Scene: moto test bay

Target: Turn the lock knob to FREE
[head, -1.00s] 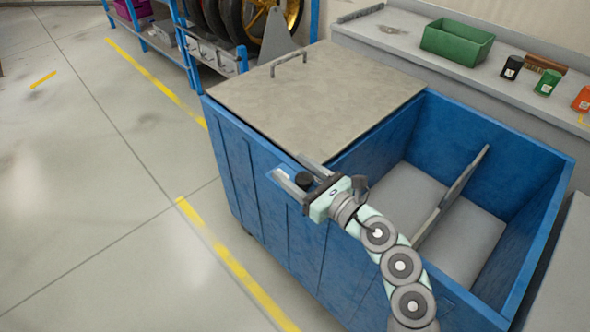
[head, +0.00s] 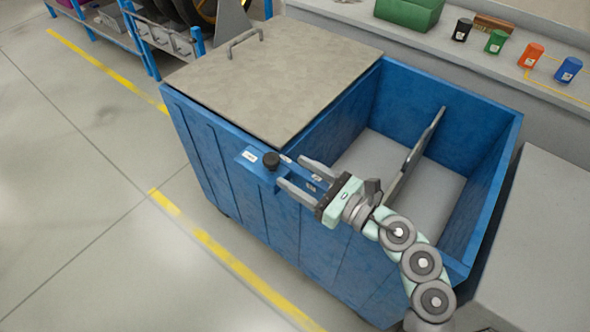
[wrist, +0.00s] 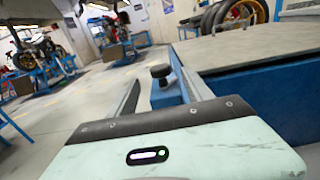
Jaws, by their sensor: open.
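The black round lock knob (head: 271,160) sits on a blue bracket (head: 258,167) on the near long side of the blue bin (head: 200,145), by the edge of its lid. Small white labels (head: 250,155) lie on the bracket and beside it; their lettering is too small to read. My gripper (head: 292,172) is open and empty, its fingers pointing left at the knob. The knob stands just beyond the fingertips, apart from them. In the wrist view the knob (wrist: 160,72) shows upright, ahead between the two fingers.
A beige lid (head: 285,75) with a grey handle (head: 245,38) covers the left part of the bin. The right part is open, with a grey divider (head: 415,150). A bench behind holds a green box (head: 408,12) and small coloured canisters (head: 496,41). Floor at left is clear.

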